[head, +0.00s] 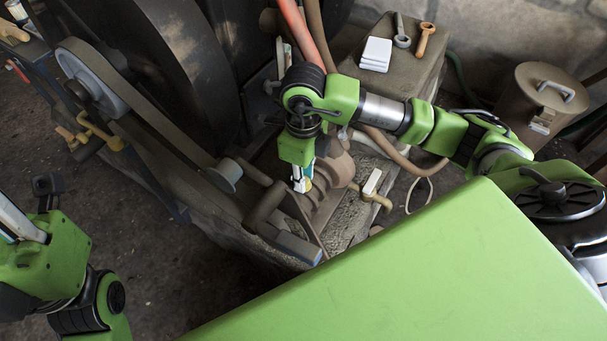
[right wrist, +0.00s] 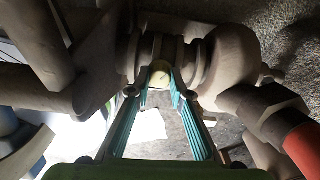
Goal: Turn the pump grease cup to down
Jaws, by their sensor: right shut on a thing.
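The pump (head: 332,172) is a brown ribbed body on the stone base below my right arm. It also shows in the right wrist view (right wrist: 225,55). A small pale yellow round cap, which looks like the pump grease cup (right wrist: 160,74), sits between my right fingertips in the right wrist view. My right gripper (head: 302,184) points down at the pump in the head view, and its teal fingers (right wrist: 161,88) are shut on the cup. The cup's sides are partly hidden by the fingers. My left gripper is only partly visible at the left edge, and its fingertips are unclear.
A large dark flywheel (head: 185,60) and a belt (head: 150,115) stand left of the pump. A brass tap with a white lever (head: 372,182) is close on the right. Hoses (head: 305,32) pass behind my right arm. A lidded brown can (head: 540,105) stands at right.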

